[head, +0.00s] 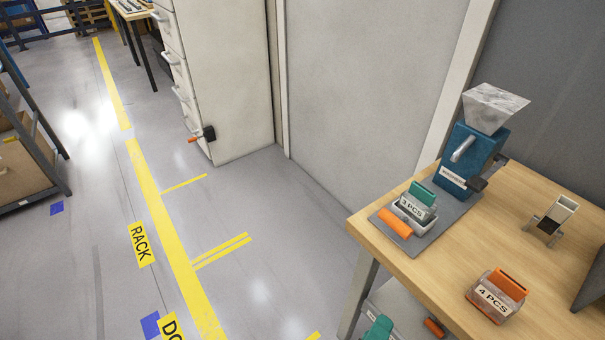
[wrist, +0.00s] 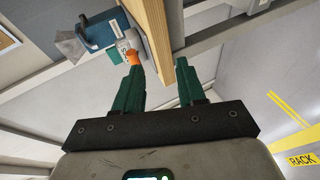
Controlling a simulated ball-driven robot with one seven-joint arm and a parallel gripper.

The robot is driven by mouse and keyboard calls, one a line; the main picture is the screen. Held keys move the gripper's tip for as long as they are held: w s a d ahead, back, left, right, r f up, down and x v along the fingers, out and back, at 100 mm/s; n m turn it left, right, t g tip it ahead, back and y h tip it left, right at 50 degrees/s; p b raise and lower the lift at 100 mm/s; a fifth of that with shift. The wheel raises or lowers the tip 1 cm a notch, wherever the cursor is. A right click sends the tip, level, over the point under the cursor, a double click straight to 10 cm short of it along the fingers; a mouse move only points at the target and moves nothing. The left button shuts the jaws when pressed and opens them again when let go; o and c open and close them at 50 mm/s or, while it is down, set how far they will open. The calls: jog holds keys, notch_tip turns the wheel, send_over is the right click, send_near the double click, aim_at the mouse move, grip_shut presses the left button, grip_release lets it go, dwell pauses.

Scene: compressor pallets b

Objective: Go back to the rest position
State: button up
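My gripper (wrist: 157,65) shows in the wrist view with its two dark green fingers apart and nothing between them. Beyond its fingertips is the side edge of the wooden table (wrist: 152,30). I cannot clearly make out my gripper in the head view. The table (head: 460,270) stands at the right there. A tray marked "3 PCS" (head: 412,209) holds a teal piece, with an orange piece (head: 396,223) in front. In the wrist view that orange piece (wrist: 133,58) appears just past the left fingertip, apparently in the background.
A blue machine with a grey hopper (head: 473,140) stands behind the tray. A "4 PCS" tray (head: 494,298) and a small stand (head: 550,222) are also on the table. Teal and orange parts (head: 435,327) show below its edge.

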jog(key=s+d+f+m+g+y, duration=0.1)
jog(key=s+d+f+m+g, duration=0.25)
jog(key=d+f+g, duration=0.55)
jog(key=s+d+f+m+g+y, duration=0.1)
jog(key=s+d+f+m+y, duration=0.2)
jog(key=s+d+m+y, duration=0.3)
jog(key=s+d+y, duration=0.1)
jog(key=s, duration=0.3)
jog(key=shift+f, duration=0.35)
